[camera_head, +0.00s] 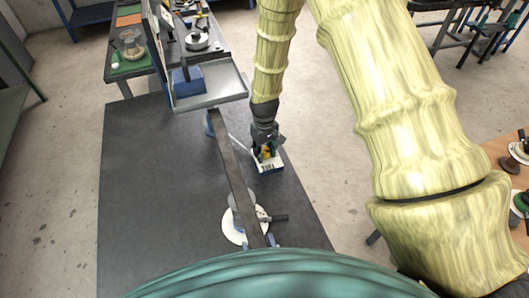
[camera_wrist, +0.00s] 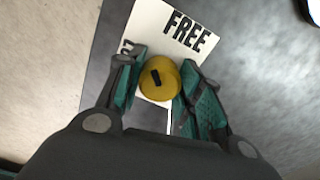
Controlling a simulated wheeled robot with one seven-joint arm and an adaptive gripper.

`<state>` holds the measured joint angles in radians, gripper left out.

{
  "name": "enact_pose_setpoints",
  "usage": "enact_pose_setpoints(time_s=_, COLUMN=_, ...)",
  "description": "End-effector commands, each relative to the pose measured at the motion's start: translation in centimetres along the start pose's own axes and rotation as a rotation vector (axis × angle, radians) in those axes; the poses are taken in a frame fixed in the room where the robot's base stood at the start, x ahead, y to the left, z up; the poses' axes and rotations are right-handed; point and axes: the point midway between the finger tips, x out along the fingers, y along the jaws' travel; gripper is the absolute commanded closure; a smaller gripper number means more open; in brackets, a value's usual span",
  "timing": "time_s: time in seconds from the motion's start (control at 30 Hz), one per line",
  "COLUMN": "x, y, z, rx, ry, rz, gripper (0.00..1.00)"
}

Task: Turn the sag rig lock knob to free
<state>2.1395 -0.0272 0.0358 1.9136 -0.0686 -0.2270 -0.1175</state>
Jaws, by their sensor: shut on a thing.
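The lock knob (camera_wrist: 159,79) is yellow and round with a short black mark on its face, seen in the wrist view. It sits in front of a white label plate (camera_wrist: 150,25) that carries the word FREE at the upper right and a partly hidden marking at the left. My gripper (camera_wrist: 158,88) is shut on the knob, with a teal-padded finger on each side. The black mark tilts slightly from vertical. In the head view my gripper (camera_head: 264,146) is over the white plate (camera_head: 270,164) at the right edge of the dark table, and hides most of the knob.
A long dark bar (camera_head: 236,178) runs along the dark table (camera_head: 150,190) to a white round base (camera_head: 233,228) near me. A grey tray (camera_head: 212,91) with a blue block (camera_head: 187,78) stands beyond. The table's left side is bare.

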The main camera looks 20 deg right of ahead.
Motion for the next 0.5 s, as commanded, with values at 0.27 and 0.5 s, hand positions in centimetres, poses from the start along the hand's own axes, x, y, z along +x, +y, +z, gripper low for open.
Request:
enact_pose_setpoints(time_s=0.27, x=0.02, y=0.07, z=-0.15, rx=0.261, ry=0.003, rz=0.002, gripper=0.88)
enact_pose_setpoints(time_s=0.5, x=-0.03, y=0.11, z=-0.15, rx=0.479, ry=0.004, rz=0.001, gripper=0.88)
